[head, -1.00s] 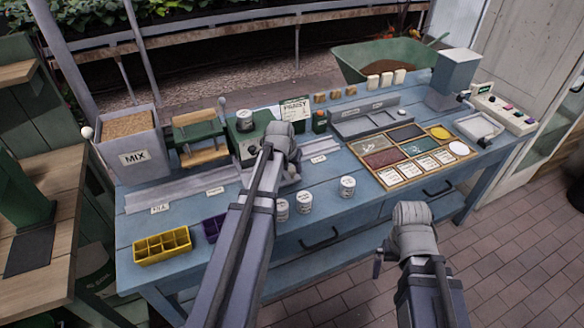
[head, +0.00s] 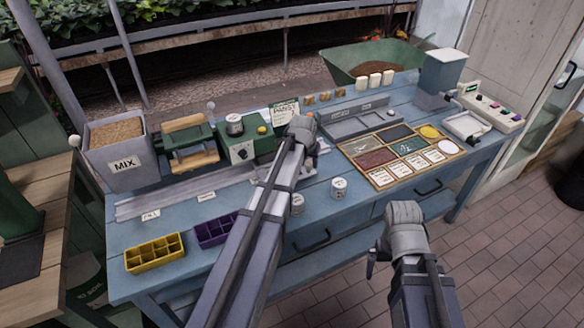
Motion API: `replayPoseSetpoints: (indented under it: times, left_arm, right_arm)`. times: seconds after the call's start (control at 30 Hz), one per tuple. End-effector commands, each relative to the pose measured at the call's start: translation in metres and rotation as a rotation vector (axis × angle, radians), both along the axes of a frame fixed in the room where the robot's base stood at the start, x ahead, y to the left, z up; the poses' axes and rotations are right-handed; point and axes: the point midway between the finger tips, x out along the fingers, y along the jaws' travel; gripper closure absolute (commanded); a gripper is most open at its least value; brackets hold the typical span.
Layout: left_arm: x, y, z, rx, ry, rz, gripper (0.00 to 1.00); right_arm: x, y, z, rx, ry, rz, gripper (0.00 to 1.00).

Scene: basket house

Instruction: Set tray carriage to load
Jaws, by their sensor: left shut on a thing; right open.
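My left gripper (head: 308,150) is at the right part of the pale grey rail (head: 232,185) along the bench. It is shut on what appears to be the tray carriage (head: 311,164), mostly hidden behind my arm. Small labels stand along the rail's front, one at its left end (head: 150,214) and another further right (head: 205,197); their words are too small to read surely. Whatever label lies by the carriage is hidden. My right gripper (head: 378,248) is open and empty in front of the bench, over the floor.
A yellow tray (head: 154,253) and purple tray (head: 216,231) sit at the front left. Two pale pots (head: 338,189) stand near the arm. Behind the rail are the MIX bin (head: 124,164), a green press (head: 190,145) and a green box (head: 240,151). A seed board (head: 402,155) lies right.

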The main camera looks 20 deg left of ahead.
Motion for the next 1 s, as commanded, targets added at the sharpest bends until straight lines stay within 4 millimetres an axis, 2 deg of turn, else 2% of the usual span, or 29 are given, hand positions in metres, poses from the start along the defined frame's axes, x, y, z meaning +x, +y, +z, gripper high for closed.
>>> replayPoseSetpoints:
  times: [0.03,0.1,0.4,0.63,1.0]
  left_arm:
    - [0.016,-0.01,0.0,-0.001,-0.001,-0.005,1.0]
    - [0.028,-0.022,0.0,-0.002,-0.001,-0.004,1.0]
    - [0.071,-0.059,0.0,-0.001,-0.001,-0.003,1.0]
    - [0.086,-0.073,0.0,0.0,-0.001,-0.001,1.0]
    - [0.091,-0.078,0.0,-0.003,-0.003,-0.001,1.0]
  right_arm:
    - [0.0,0.0,0.0,0.0,0.0,0.0,0.0]
    - [0.0,0.0,0.0,0.0,0.0,0.0,0.0]
    - [0.0,0.0,0.0,0.0,0.0,0.0,0.0]
    - [0.0,0.0,0.0,0.0,0.0,0.0,0.0]
    - [0.0,0.0,0.0,0.0,0.0,0.0,0.0]
